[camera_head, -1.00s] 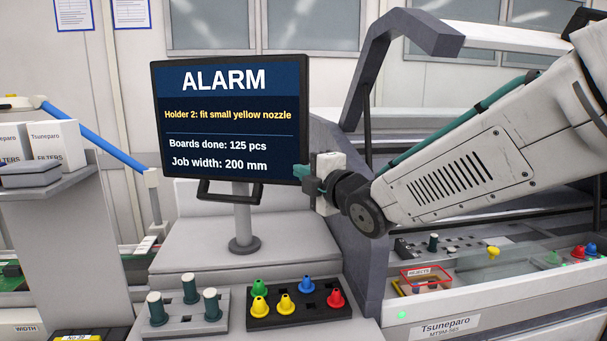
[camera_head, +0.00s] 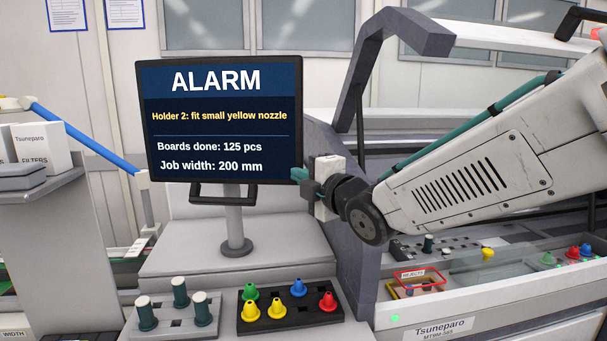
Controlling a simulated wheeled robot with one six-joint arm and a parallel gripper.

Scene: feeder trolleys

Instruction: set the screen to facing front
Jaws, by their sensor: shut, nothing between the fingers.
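The screen (camera_head: 222,122) stands on a grey post (camera_head: 234,220) with a round base on the light grey console. Its face shows "ALARM", "Holder 2: fit small yellow nozzle", "Boards done: 125 pcs" and "Job width: 200 mm". It is turned nearly toward the camera. A dark handle (camera_head: 222,203) hangs below its lower edge. My gripper (camera_head: 301,180) is at the screen's lower right corner, with teal fingertips shut and empty. The fingertips look very near the screen's right edge; I cannot tell whether they touch it.
A red-rimmed rejects bin (camera_head: 420,276) sits at right. A shelf with boxes (camera_head: 40,197) is at left.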

